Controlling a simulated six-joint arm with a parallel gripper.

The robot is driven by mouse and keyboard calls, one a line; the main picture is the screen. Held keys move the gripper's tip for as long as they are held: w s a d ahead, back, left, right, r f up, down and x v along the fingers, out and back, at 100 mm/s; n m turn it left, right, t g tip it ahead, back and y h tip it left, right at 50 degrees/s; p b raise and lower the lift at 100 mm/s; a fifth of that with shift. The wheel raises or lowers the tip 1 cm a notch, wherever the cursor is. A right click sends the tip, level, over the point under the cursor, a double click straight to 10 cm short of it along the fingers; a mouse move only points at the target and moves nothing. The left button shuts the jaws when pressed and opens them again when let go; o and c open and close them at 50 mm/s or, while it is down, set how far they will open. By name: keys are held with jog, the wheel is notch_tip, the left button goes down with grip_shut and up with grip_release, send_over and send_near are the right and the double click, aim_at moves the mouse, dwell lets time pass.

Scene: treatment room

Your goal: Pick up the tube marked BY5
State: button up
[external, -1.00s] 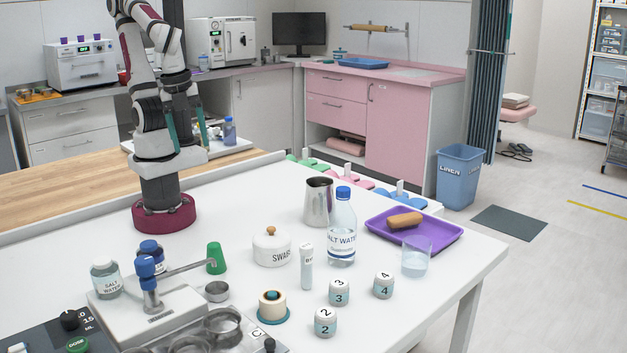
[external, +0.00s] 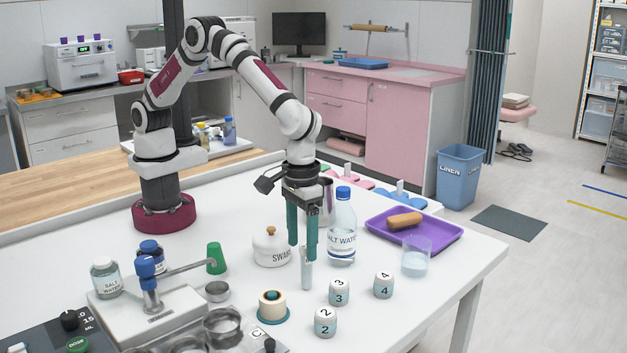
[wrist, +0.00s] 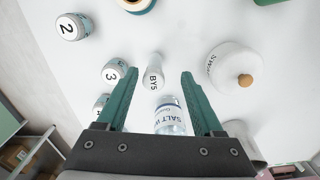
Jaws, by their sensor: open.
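The tube marked BY5 (wrist: 154,72) stands upright on the white table, its label readable in the wrist view. In the external view the tube (external: 306,275) shows below the fingers, its upper part covered by them. My gripper (external: 303,252) points down at the tube with its green fingers apart. In the wrist view my gripper (wrist: 160,80) is open, with the tube between the lines of the two fingers and nothing held. I cannot tell how far the fingertips reach down around it.
The salt water bottle (external: 342,228) stands close behind the tube. The white swab pot (external: 271,247) is to its left. Numbered jars (external: 340,292) stand to its right and front. A purple tray (external: 440,237) lies at the right, near a glass (external: 415,258).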

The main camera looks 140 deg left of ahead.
aim_at(307, 288)
jog(key=f, duration=0.6)
jog(key=shift+w+a+f, duration=0.15)
jog(key=shift+w, duration=0.25)
grip_shut()
